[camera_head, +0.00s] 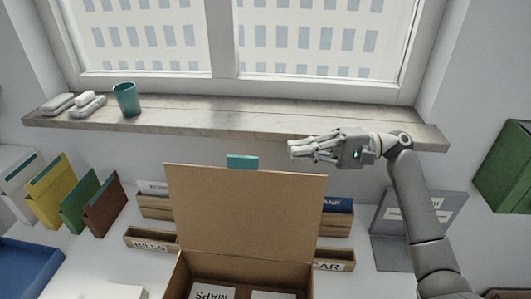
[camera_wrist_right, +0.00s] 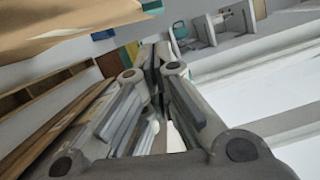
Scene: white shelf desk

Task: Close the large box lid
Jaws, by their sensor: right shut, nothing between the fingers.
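A large cardboard box (camera_head: 172,285) stands at the bottom middle of the head view, cut off by the lower edge. My left gripper is not in view.
A wooden sill (camera_head: 200,120) with a teal cup (camera_head: 126,99) runs below the window. Labelled wooden trays (camera_head: 150,241) flank the box. Coloured folders (camera_head: 75,208) stand at left, a grey holder (camera_head: 390,245) at right. A blue tray (camera_head: 25,268) lies lower left.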

